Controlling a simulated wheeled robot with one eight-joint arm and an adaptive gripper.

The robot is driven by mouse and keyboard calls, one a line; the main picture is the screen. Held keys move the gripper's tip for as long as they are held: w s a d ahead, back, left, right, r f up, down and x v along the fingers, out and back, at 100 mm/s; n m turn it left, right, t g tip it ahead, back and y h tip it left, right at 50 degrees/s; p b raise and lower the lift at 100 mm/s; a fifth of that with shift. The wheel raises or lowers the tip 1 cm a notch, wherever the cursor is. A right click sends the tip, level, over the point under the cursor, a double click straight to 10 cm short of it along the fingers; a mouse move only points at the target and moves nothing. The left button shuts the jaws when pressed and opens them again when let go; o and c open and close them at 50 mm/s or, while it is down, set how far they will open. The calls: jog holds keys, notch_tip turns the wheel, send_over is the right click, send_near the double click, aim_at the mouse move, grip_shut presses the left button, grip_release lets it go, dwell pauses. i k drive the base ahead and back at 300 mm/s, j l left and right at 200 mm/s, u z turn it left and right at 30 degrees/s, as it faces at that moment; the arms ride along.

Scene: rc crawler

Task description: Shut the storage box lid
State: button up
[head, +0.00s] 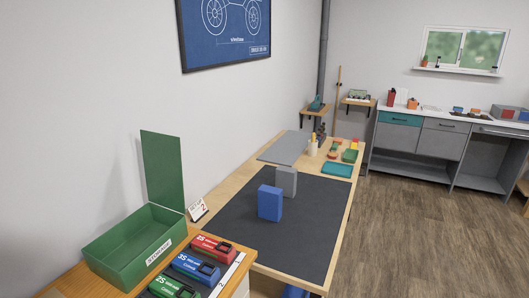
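The green storage box (130,264) stands on the wooden bench at the lower left, with a white label on its front side. Its green lid (162,170) stands open, roughly upright at the far end of the box near the wall. The inside of the box that shows looks empty. My gripper is not in the head view.
Red, blue and green battery packs (202,267) lie right of the box, and a small white card (198,209) stands behind them. Blue (270,203) and grey (286,181) blocks stand on the dark mat (312,228). Wooden floor (430,245) is clear at the right.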

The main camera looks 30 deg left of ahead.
aim_at(162, 152)
jog(key=i+l+z, duration=0.3)
jog(key=i, duration=0.25)
jog(key=i+z, duration=0.25)
jog(key=i, duration=0.35)
jog(key=i+u, duration=0.55)
jog(key=u, duration=0.25)
jog(key=i+l+u, duration=0.2)
jog(key=u, duration=0.2)
jog(key=i+l+u, duration=0.4)
jog(key=i+u, duration=0.15)
jog(key=u, duration=0.3)
jog(key=i+l+u, duration=0.15)
jog(key=u, duration=0.3)
jog(key=i+l+u, duration=0.15)
jog(key=u, duration=0.3)
jog(key=l+u, duration=0.25)
jog(key=u, duration=0.25)
jog(key=i+l+u, duration=0.1)
jog(key=l+u, duration=0.2)
jog(key=u, duration=0.15)
jog(key=i+l+u, duration=0.1)
jog(key=l+u, duration=0.25)
jog(key=i+l+u, duration=0.1)
jog(key=l+u, duration=0.25)
jog(key=i+j+u, duration=0.15)
jog(key=i+j, duration=0.35)
jog(key=l+u, duration=0.3)
jog(key=j+z, duration=0.3)
